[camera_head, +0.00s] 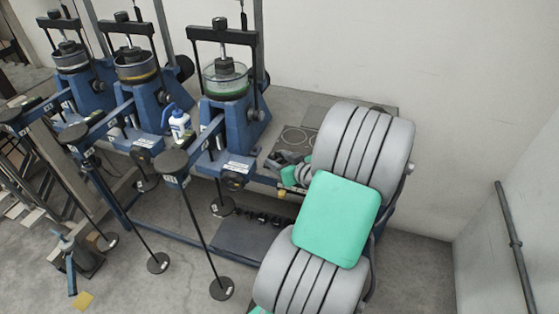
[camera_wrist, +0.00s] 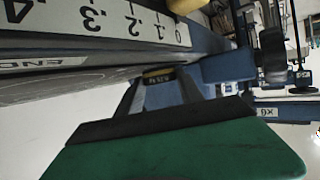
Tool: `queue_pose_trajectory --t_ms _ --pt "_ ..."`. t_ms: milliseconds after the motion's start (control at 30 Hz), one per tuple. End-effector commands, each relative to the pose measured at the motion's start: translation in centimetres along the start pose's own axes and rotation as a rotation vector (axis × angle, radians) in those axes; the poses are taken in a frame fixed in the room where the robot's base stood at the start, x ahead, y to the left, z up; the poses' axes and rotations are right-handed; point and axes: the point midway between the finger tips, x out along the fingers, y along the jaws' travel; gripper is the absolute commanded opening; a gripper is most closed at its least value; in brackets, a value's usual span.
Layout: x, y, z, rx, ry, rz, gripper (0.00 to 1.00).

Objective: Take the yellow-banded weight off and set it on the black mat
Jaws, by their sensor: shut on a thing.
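The yellow-banded weight (camera_wrist: 158,76) shows as a small yellow piece with a printed label between my fingertips in the wrist view. My gripper (camera_wrist: 160,88) is shut on it. In the head view the yellow piece (camera_head: 282,194) is at the tip of my gripper (camera_head: 285,188), by the bench's front edge, right of the nearest lever frame. The rest of the weight is hidden. A dark mat with pale ring outlines (camera_head: 295,137) lies on the bench behind my wrist, partly covered; I cannot tell for sure that it is the black mat.
Three blue lever frames stand in a row; the nearest (camera_head: 236,120) is left of my gripper. Hanging rods with round plates (camera_head: 222,288) reach down in front. A white bottle (camera_head: 180,124) stands between frames. Several dark weights (camera_head: 262,218) sit on a low dark shelf (camera_head: 245,240).

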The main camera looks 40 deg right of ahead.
Motion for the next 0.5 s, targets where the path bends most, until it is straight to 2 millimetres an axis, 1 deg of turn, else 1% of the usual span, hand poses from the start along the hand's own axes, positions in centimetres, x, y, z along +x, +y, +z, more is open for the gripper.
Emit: queue_pose_trajectory --t_ms 233,267,500 --pt "0.00 0.02 -0.04 -0.001 0.001 0.000 0.04" --pt "0.00 0.02 -0.04 0.000 0.001 0.000 0.46" --pt "0.01 0.01 0.00 0.000 0.000 0.000 0.66"
